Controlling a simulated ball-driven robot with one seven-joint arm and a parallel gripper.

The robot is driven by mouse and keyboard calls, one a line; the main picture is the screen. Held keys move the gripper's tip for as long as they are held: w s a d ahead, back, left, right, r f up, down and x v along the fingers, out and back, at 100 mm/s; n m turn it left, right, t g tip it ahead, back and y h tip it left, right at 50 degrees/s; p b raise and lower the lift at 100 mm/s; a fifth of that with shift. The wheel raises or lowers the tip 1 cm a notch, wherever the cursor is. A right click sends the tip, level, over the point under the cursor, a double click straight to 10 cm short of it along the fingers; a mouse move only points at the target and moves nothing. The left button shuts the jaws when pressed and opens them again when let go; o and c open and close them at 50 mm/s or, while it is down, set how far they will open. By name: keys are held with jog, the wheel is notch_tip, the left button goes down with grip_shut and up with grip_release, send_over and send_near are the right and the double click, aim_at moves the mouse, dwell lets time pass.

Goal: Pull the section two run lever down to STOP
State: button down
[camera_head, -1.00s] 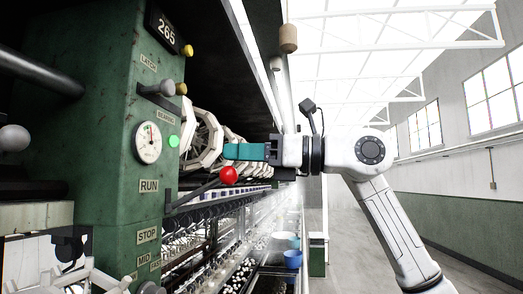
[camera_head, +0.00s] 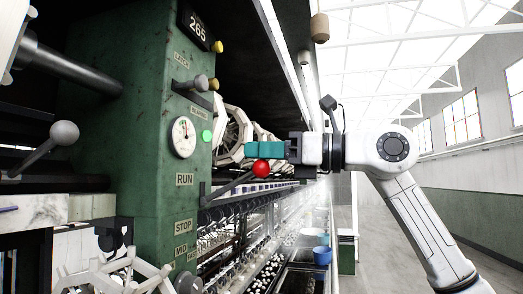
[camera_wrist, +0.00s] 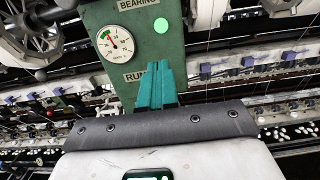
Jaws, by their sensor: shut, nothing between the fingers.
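The run lever has a red ball knob (camera_head: 261,169) on a dark arm that slopes up from the green column (camera_head: 150,150). The knob is about level with the RUN label (camera_head: 184,180), above the STOP label (camera_head: 184,226). My gripper (camera_head: 247,150) has teal fingers, shut with nothing between them. They lie just above the knob in the head view, tips reaching a little left of it. I cannot tell if they touch it. In the wrist view the shut fingers (camera_wrist: 161,68) point at the column and partly cover the RUN label (camera_wrist: 134,77). The knob is hidden there.
A gauge (camera_head: 182,137), a green light (camera_head: 207,136) and a grey latch knob (camera_head: 201,82) sit on the column above the lever. A grey ball lever (camera_head: 65,132) stands at left. Basins and a blue bowl (camera_head: 322,255) lie below. An aisle is open at right.

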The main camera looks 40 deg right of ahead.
jog(key=shift+f, duration=0.15)
jog(key=shift+s+d+f+b, duration=0.15)
jog(key=shift+s+f+b, duration=0.1)
jog(key=shift+f+b, duration=0.6)
jog(key=shift+s+d+f+b, duration=0.15)
jog(key=shift+s+f+b, duration=0.1)
jog(key=shift+f+b, duration=0.5)
jog(key=shift+f, duration=0.1)
jog(key=shift+f, duration=0.1)
jog(key=shift+f+b, duration=1.35)
jog(key=shift+f, duration=0.35)
jog(key=b, duration=0.1)
send_near(268, 173)
jog(key=s+d+f, duration=0.2)
jog(key=s+d, duration=0.2)
jog(key=s, duration=0.1)
jog(key=shift+w, duration=0.2)
jog(key=shift+r, duration=0.1)
